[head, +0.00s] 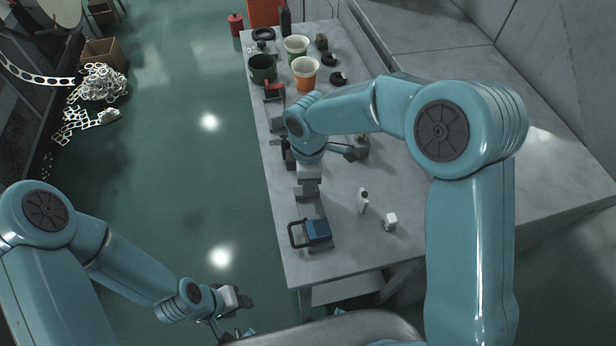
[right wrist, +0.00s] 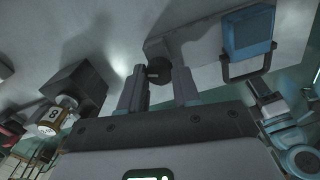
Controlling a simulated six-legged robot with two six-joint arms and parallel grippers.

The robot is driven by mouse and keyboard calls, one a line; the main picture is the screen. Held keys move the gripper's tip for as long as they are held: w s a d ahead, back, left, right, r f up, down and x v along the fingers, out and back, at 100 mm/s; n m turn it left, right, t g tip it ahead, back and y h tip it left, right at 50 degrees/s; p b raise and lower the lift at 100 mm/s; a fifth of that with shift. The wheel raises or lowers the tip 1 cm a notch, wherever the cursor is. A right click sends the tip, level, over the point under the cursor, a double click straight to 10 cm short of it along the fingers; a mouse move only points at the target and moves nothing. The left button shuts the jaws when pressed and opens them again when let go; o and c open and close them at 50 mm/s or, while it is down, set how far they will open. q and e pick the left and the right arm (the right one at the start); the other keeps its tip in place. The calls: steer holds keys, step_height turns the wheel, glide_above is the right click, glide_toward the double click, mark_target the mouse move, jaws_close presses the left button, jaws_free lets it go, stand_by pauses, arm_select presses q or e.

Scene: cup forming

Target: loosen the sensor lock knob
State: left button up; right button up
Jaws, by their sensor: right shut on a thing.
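The sensor lock knob (right wrist: 158,70) is a small dark round knob on a grey bracket or plate in the right wrist view. My right gripper (right wrist: 159,82) has its two fingers on either side of it and is shut on it. In the head view, my right gripper (head: 307,192) points down at the near part of the bench; the knob is hidden there. A blue box with a black handle (head: 318,230) sits just nearer than that gripper, and shows in the right wrist view (right wrist: 247,35). My left gripper (head: 240,303) hangs away from the bench, low in the picture; its jaws are unclear.
The grey bench (head: 345,262) also holds a white block (head: 390,221), a small white bottle-like item (head: 363,201), and cups at the far end, including an orange-and-white one (head: 305,73). A dark block with a round gauge-like part (right wrist: 55,115) is left in the wrist view.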

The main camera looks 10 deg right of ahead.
steer(key=shift+w+r+n, duration=0.1)
steer(key=shift+r+n, duration=0.1)
steer(key=shift+n, duration=0.7)
steer(key=o, duration=0.9)
steer(key=shift+o, duration=0.8)
steer(key=shift+f, duration=0.1)
steer(key=shift+r, duration=0.3)
step_height(320, 180, up, 16)
